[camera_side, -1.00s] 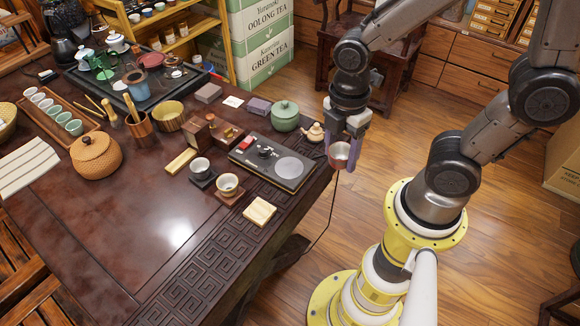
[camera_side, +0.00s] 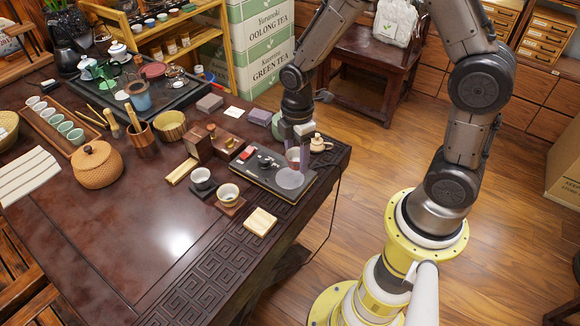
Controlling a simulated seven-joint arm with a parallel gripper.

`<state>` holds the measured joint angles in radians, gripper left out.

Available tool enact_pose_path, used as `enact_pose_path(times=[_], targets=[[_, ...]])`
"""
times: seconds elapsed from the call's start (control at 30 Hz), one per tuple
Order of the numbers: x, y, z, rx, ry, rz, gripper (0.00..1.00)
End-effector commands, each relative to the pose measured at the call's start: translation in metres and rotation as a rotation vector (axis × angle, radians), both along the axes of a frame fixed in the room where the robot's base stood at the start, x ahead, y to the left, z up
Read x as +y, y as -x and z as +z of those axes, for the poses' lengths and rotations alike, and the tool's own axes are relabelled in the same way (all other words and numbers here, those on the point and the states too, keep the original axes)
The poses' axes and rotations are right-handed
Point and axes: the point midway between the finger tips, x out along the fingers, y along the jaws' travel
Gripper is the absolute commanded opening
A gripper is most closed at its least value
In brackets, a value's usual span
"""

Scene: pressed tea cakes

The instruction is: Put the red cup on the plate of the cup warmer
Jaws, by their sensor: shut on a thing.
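The red cup (camera_side: 293,157) is between the purple fingers of my gripper (camera_side: 294,161), which is shut on it. The cup is upright, and the fingers hide part of it. The cup warmer is a flat black device (camera_side: 262,172) near the table's right edge, with a round grey plate (camera_side: 291,180) at its right end. In the picture the cup and fingers show just above the plate's far side. I cannot tell whether the cup touches the warmer.
A small beige teapot (camera_side: 319,144) stands just right of my gripper, and a green lidded jar (camera_side: 276,127) is partly hidden behind it. Two small cups on coasters, one dark (camera_side: 202,179) and one brown (camera_side: 228,193), stand left of the warmer. A pale wooden coaster (camera_side: 260,222) lies in front.

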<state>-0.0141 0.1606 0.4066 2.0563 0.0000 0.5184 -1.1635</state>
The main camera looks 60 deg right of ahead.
Motion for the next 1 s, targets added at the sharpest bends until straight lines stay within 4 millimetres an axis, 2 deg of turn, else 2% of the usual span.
enact_pose_path(times=[0.3, 0.5, 0.93, 0.97, 1.0], targets=[[0.000, -0.019, -0.024, 0.002, 0.000, 0.000, 0.07], [0.000, -0.018, -0.050, 0.002, 0.000, 0.000, 0.07], [0.000, -0.018, -0.055, 0.000, 0.000, 0.000, 0.07], [0.000, -0.019, -0.056, -0.001, 0.000, 0.000, 0.63], [0.000, -0.019, -0.055, -0.001, 0.000, 0.000, 0.70]])
